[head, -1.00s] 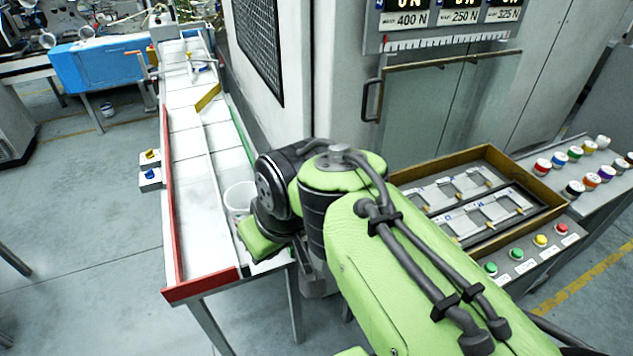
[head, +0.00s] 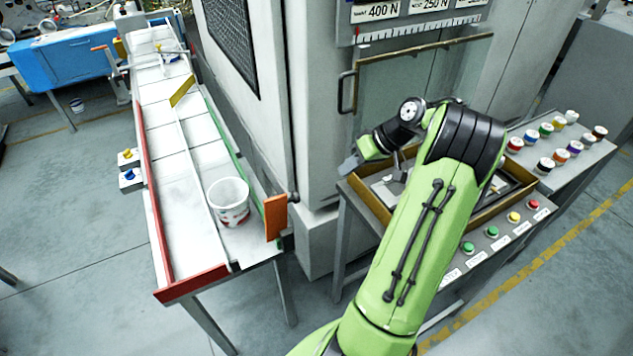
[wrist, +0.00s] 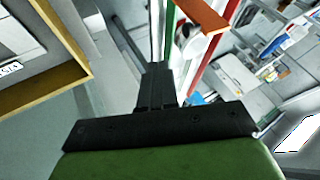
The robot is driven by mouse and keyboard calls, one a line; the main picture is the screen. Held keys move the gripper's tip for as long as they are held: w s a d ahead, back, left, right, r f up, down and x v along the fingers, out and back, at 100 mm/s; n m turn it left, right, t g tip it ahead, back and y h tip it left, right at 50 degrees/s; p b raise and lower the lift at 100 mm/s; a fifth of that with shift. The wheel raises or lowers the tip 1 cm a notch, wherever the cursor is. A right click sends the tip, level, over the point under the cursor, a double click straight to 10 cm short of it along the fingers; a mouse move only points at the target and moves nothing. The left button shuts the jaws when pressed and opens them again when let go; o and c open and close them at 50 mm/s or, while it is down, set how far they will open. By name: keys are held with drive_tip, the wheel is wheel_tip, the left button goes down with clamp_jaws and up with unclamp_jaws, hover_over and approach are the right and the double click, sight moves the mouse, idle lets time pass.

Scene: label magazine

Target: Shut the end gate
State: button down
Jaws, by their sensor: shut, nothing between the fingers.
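The end gate is an orange plate (head: 276,217) at the near right corner of the conveyor table, by the end of the green rail. It stands swung out to the side, and the near end of the right lane is open. It also shows at the top of the wrist view (wrist: 203,14). A white bucket (head: 229,203) with red marks stands in the right lane near that end. My gripper (head: 349,167) is shut and empty, right of the gate and apart from it, by the wooden-edged tray. Its dark fingers (wrist: 158,80) point toward the rail end in the wrist view.
The grey machine cabinet (head: 306,100) rises behind the gate. The wooden-edged tray (head: 372,204) lies under my arm, with buttons (head: 491,231) in front and several capped jars (head: 560,155) to the right. A red rail (head: 192,284) closes the left lane's near end.

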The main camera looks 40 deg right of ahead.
drive_tip(key=w+a+f+b, duration=0.1)
drive_tip(key=w+a+f, duration=0.5)
drive_tip(key=a+f, duration=0.1)
drive_tip(key=shift+w+a+f+b, duration=0.25)
drive_tip(key=shift+f+b, duration=0.1)
drive_tip(key=shift+b, duration=0.05)
